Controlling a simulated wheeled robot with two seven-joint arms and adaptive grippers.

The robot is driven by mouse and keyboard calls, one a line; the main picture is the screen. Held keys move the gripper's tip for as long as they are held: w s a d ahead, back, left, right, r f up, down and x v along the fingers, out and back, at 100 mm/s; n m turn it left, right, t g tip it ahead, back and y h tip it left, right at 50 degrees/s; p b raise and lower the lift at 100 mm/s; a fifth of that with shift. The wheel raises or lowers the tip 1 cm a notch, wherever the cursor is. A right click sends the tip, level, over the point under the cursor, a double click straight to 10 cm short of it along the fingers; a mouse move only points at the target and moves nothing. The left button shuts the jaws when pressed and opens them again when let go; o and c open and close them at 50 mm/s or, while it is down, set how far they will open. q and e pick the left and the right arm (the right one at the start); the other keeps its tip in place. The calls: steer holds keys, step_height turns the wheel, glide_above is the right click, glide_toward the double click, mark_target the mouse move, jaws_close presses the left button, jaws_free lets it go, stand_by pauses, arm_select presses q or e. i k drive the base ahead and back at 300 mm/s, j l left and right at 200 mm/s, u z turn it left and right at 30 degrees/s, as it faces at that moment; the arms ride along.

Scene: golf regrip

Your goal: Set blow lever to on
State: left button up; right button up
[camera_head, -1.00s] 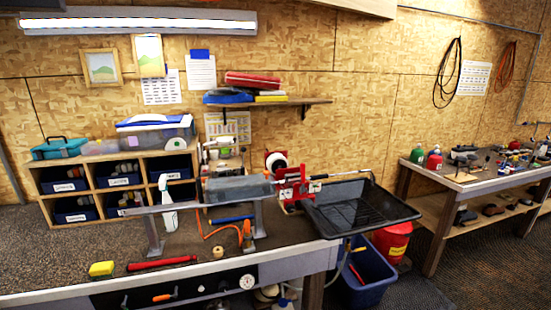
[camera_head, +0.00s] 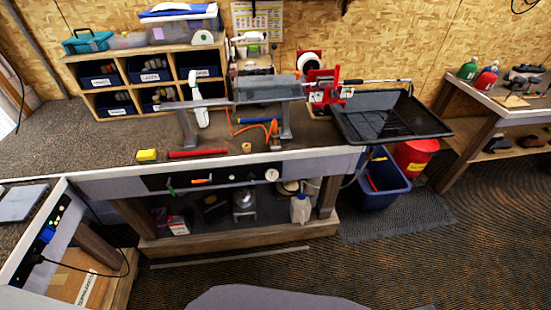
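A black control panel (camera_head: 240,177) runs along the front face of the workbench. At its left end a small green lever (camera_head: 170,187) hangs roughly upright. Just right of it an orange lever (camera_head: 202,181) lies about level. Round knobs and a white gauge (camera_head: 271,175) sit further right on the panel. The labels are too small to read, so I cannot tell which lever is the blow lever. Neither of my grippers shows in this view.
A black tray (camera_head: 390,116) overhangs a blue bin (camera_head: 380,182). A side bench (camera_head: 40,240) stands at left. The floor before the panel is mostly clear.

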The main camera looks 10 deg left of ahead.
mark_target(168, 184)
steer(key=u, duration=1.4)
